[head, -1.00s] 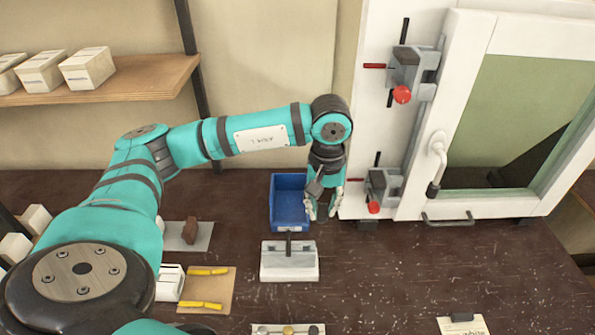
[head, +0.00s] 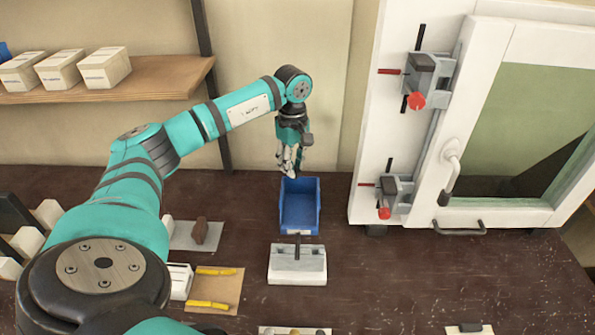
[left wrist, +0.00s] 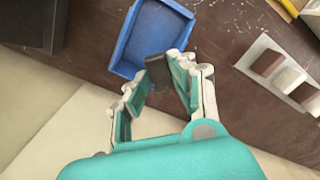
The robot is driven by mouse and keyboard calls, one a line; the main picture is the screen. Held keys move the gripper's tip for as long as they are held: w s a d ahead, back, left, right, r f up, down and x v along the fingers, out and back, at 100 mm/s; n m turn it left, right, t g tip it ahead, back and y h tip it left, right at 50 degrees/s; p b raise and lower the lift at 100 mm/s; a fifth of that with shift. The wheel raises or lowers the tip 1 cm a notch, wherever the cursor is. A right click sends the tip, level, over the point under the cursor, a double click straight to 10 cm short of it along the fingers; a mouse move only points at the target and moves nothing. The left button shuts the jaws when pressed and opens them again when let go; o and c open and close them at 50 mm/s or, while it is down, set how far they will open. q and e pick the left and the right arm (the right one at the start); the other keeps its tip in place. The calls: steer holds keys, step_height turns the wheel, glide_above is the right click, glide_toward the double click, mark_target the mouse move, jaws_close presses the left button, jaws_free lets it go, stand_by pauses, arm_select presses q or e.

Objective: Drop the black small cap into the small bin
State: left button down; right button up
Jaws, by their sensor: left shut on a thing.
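The small blue bin (head: 299,222) stands open on the dark bench, and no contents can be made out in it. My left gripper (head: 288,168) hangs over the bin's back edge, pointing down. In the left wrist view the gripper's fingers are closed on a dark piece, the black small cap (left wrist: 158,72), which shows in front of the blue bin (left wrist: 122,50). The cap is above the bin, near its rim in that view. In the head view the cap is too small to tell from the fingertips. My right gripper is not in view.
A white block with a dark handle (head: 298,268) stands in front of the bin. A white frame with red-tipped clamps (head: 416,99) rises to the right. A tan card with yellow pieces (head: 214,291) lies at left. The bench right of the bin is clear.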

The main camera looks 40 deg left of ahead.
arm_select(q)
step_height(320, 180, down, 4)
steer(key=shift+r+b, duration=0.2)
steer(key=shift+b, duration=0.75)
steer(key=c, duration=1)
jaws_free()
steer(key=shift+r, duration=0.15)
step_height(320, 180, up, 12)
steer(key=shift+f, duration=0.1)
steer(key=shift+f, duration=0.1)
